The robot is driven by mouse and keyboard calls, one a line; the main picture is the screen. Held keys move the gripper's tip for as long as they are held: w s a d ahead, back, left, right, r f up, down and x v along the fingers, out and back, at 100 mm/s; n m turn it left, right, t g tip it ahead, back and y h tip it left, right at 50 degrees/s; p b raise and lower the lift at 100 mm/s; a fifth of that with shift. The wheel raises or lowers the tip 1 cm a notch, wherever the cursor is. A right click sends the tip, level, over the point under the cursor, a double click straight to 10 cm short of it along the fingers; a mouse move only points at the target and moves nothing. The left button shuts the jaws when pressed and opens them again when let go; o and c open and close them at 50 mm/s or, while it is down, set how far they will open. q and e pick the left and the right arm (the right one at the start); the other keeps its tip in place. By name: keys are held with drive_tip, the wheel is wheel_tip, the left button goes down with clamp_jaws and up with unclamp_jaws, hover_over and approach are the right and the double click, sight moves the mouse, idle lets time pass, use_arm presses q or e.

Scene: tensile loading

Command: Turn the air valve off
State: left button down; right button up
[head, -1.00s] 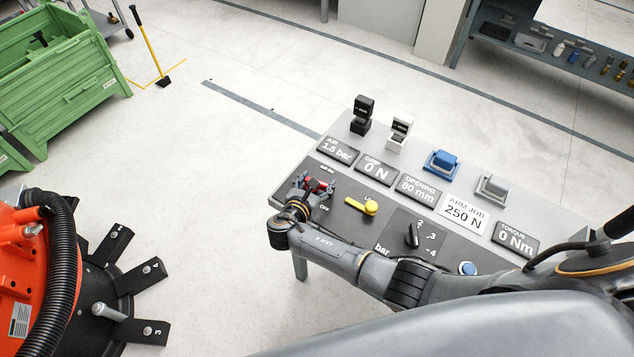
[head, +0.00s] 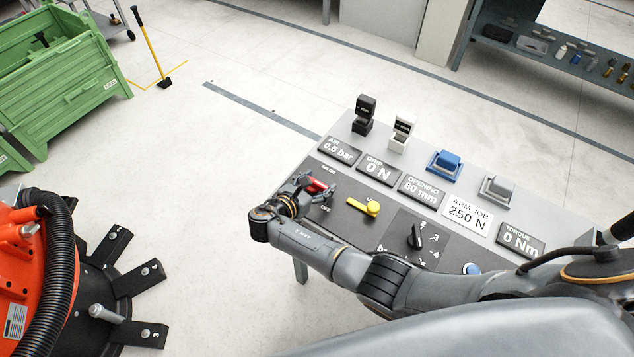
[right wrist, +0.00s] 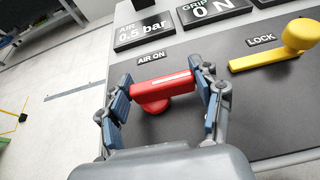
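The red air valve handle (right wrist: 163,88) sits on the dark panel below the AIR ON label (right wrist: 151,57). It also shows in the head view (head: 318,185). My right gripper (right wrist: 160,80) has one finger at each end of the handle, and both fingers appear to touch it. In the head view my right gripper (head: 313,190) partly covers the valve and the labels around it. The AIR display (right wrist: 143,30) reads 0.5 bar. My left gripper is not in view.
A yellow LOCK lever (head: 364,208) and a black rotary knob (head: 415,237) stand close to the valve. Blue (head: 444,163) and grey (head: 496,191) blocks and two small stands are at the panel's back. Open floor lies left of the panel.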

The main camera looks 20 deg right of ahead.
drive_tip(key=o, duration=0.5)
drive_tip(key=shift+c, duration=0.2)
drive_tip(key=shift+a+r, duration=0.1)
drive_tip(key=v, duration=0.7)
drive_tip(key=shift+s, duration=0.15)
